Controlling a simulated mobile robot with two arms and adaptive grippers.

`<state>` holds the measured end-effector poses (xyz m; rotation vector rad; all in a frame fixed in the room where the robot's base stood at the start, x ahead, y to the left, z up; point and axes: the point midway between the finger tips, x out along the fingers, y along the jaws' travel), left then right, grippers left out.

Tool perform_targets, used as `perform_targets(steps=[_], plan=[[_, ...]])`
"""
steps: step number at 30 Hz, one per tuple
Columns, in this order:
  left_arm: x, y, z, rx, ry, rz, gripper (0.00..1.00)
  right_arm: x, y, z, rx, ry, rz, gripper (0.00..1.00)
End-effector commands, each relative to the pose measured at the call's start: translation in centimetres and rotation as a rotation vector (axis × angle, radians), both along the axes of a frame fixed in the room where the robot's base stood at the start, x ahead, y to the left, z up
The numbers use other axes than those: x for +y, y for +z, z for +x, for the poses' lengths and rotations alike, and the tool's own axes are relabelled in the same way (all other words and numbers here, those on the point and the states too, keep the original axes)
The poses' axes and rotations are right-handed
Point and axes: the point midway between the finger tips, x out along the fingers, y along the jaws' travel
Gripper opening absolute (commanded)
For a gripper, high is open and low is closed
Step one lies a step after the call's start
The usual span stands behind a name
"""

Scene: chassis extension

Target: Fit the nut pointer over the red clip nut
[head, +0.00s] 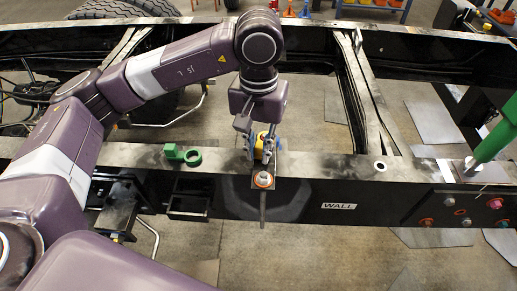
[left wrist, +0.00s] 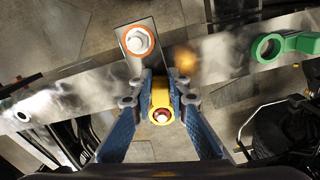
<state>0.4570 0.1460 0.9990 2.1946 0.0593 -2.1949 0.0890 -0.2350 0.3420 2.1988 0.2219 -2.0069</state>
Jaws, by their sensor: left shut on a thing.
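My left gripper (head: 265,150) is shut on a yellow piece (head: 262,139), which looks like the nut pointer, above the near rail. In the left wrist view the yellow piece (left wrist: 160,95) sits between the blue fingers (left wrist: 160,104). A dark red ring with a pale centre shows in its near end; I cannot tell whether that is a nut or part of the piece. A pale nut with an orange-red ring (head: 263,180) is on a small grey plate just in front of the fingertips. It also shows in the left wrist view (left wrist: 138,41), apart from the yellow piece. My right gripper is not in view.
A green ringed piece (head: 183,155) lies on the black chassis rail (head: 330,165) to the left. A side panel (head: 460,208) at right carries red and orange fittings. A green cylinder (head: 497,135) slants in at the right edge. The rail between is mostly clear.

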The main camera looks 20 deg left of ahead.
Motion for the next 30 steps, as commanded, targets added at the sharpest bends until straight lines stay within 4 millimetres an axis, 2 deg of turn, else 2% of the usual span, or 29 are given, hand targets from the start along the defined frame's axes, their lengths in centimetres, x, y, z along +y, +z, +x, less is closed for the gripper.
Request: perform_targets(steps=[7, 8, 13, 23, 26, 30], plan=[[0.0, 0.0, 0.0, -0.001, 0.000, 0.000, 0.00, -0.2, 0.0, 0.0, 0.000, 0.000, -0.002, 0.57], [0.0, 0.0, 0.0, -0.001, 0.000, 0.000, 0.16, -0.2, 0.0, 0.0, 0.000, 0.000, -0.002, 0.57], [0.0, 0.0, 0.0, -0.001, 0.000, 0.000, 0.35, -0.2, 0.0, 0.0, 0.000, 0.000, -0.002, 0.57], [0.0, 0.2, 0.0, -0.001, 0.000, 0.000, 0.36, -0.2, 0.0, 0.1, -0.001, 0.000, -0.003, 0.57], [-0.1, 1.2, 0.1, -0.004, 0.000, -0.002, 0.36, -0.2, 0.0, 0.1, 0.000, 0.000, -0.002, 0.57], [-0.1, 3.8, 0.1, -0.006, -0.001, -0.003, 0.36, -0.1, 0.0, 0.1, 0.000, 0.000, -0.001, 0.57]])
